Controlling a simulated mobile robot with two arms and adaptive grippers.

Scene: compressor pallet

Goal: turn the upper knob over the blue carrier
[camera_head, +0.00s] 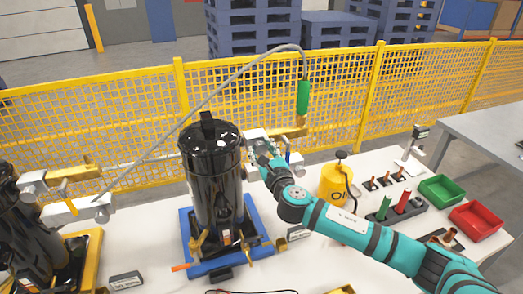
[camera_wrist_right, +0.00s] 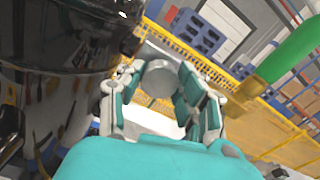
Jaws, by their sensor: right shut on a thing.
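The blue carrier (camera_head: 188,235) holds an upright black compressor (camera_head: 213,175) in the middle of the table. A pale fitting (camera_head: 254,134) stands at the compressor's right side, near its top. My right gripper (camera_head: 262,155) reaches this spot from the right. In the right wrist view, my right gripper (camera_wrist_right: 163,98) has its fingers on both sides of a round grey knob (camera_wrist_right: 158,78) and is shut on it. In the head view the gripper hides the knob. My left gripper is not in view.
A second black compressor stands on a yellow carrier (camera_head: 92,250) at the left. A green handle (camera_head: 303,97) hangs from a grey hose above. A yellow oil can (camera_head: 333,185), a green bin (camera_head: 440,190) and a red bin (camera_head: 476,222) are on the right. A yellow fence (camera_head: 340,95) runs behind.

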